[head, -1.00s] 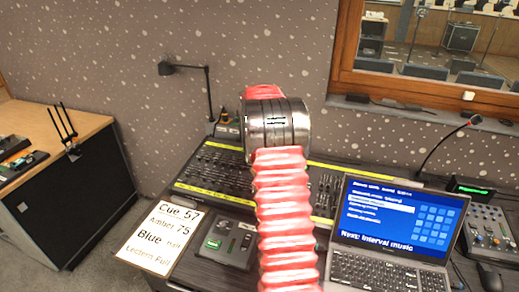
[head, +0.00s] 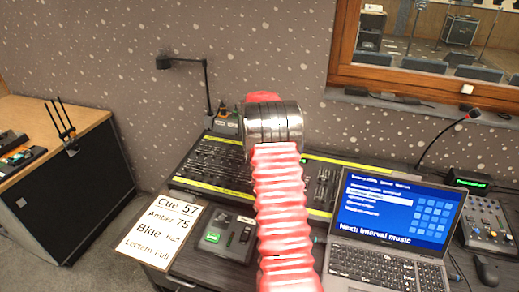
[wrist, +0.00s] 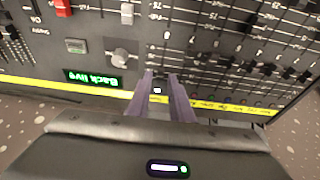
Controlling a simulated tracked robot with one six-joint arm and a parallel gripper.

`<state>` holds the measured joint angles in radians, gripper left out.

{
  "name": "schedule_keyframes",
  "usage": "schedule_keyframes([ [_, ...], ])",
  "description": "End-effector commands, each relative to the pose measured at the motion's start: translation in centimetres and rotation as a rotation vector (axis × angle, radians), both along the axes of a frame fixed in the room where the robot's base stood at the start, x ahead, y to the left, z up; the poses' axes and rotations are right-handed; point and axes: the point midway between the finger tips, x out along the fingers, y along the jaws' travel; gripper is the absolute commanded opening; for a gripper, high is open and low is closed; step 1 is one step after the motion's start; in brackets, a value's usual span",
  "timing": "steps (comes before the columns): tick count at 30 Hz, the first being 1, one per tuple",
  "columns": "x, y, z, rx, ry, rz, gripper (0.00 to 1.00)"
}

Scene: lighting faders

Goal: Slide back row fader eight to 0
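The black lighting desk (head: 222,160) has rows of faders and yellow label strips. My red-sleeved arm covers its middle in the head view and hides my gripper there. In the wrist view the desk appears upside down, and my gripper (wrist: 161,80) reaches down to its yellow strip with two purple fingers apart. A dark fader cap (wrist: 158,78) shows between the fingertips, with a small white-lit square just below it. Whether the fingers touch the cap is unclear. Other faders (wrist: 240,68) stand to the right.
In the wrist view, a green-lit display (wrist: 92,78) reading "Back live" and a grey knob (wrist: 122,58) lie left of the fingers. A laptop (head: 390,222) stands right of my arm, a cue sheet (head: 162,232) and small button box (head: 226,237) to its left.

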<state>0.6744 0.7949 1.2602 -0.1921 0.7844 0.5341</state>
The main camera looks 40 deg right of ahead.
Motion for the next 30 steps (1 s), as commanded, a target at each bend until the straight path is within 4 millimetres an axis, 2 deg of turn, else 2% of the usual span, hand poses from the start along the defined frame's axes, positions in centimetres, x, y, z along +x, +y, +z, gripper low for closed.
schedule_keyframes([
  [9, 0.3, -0.6, -2.1, 0.001, 0.000, 0.000, 0.20],
  [20, 0.4, -0.7, -2.3, 0.000, 0.000, 0.000, 0.20],
  [28, 0.4, -0.7, -2.3, 0.000, 0.000, 0.001, 0.02],
  [30, 0.4, -0.7, -2.3, -0.001, 0.001, 0.001, 0.01],
])
